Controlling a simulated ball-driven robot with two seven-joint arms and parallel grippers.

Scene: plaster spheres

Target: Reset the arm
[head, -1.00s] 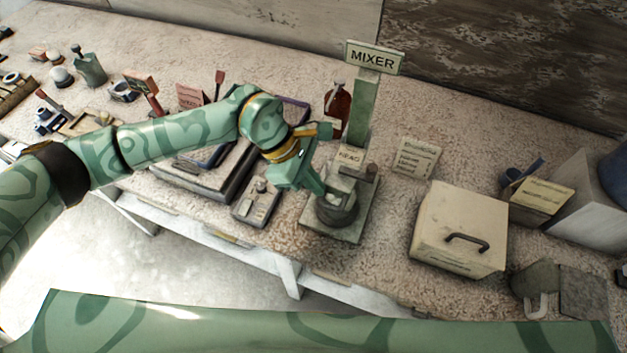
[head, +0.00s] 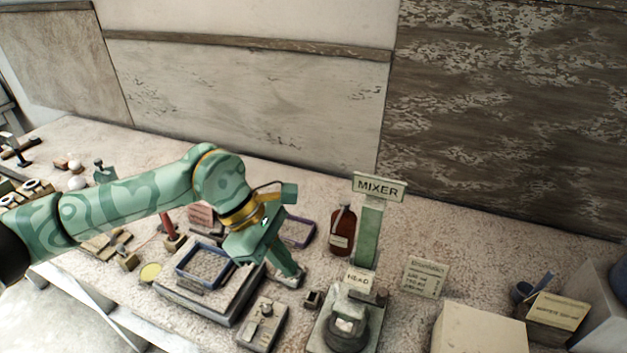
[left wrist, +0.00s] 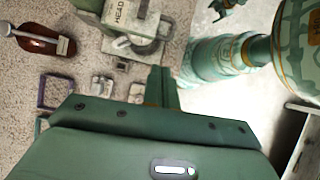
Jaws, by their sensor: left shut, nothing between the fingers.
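My left arm comes in from the left in the head view. Its green left gripper (head: 292,277) is shut and empty, pointing down beside the mixer. The green mixer (head: 369,238) stands to the right of the gripper, with a "MIXER" sign on top, a "HEAD" label and a dark round bowl (head: 346,330) at its base. The left wrist view shows the shut fingers (left wrist: 162,88) near the middle, with the mixer (left wrist: 135,22) above them. My right gripper is in neither current view.
A brown bottle (head: 342,230) stands just left of the mixer. A blue-framed tray (head: 203,267) sits on a grey block under my left arm. A small device (head: 262,325) lies at the front edge. A beige box (head: 478,332) and a note card (head: 425,278) stand to the right.

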